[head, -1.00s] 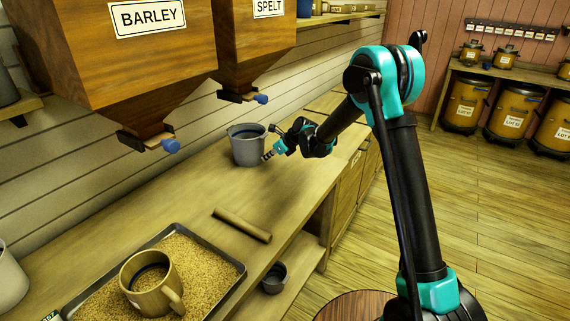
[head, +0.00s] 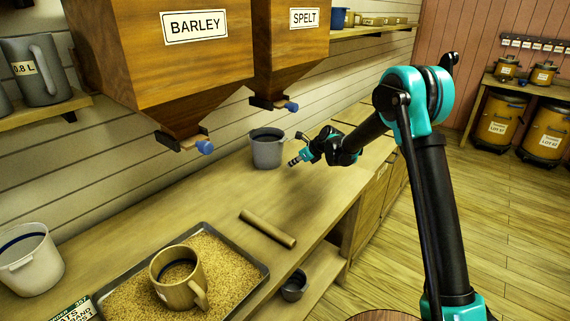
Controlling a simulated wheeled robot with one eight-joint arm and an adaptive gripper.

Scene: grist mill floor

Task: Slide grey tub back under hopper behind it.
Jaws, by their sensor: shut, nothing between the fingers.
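The grey tub (head: 267,152) stands upright on the wooden bench near the wall, with a dark inside and a small spout at its rim. The SPELT hopper (head: 290,50) hangs above and behind it. Its outlet with a blue knob (head: 290,107) shows just above the tub in the picture; I cannot tell how exactly the two line up in depth. My gripper (head: 293,162) is shut and empty, low over the bench to the right of the tub. A narrow gap shows between its tips and the tub wall.
The BARLEY hopper (head: 165,60) hangs to the left. A wooden roller (head: 267,229) lies on the bench. A grain tray (head: 258,268) holds a wooden mug (head: 176,279). A white bucket (head: 30,262) stands at left. The bench around the gripper is clear.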

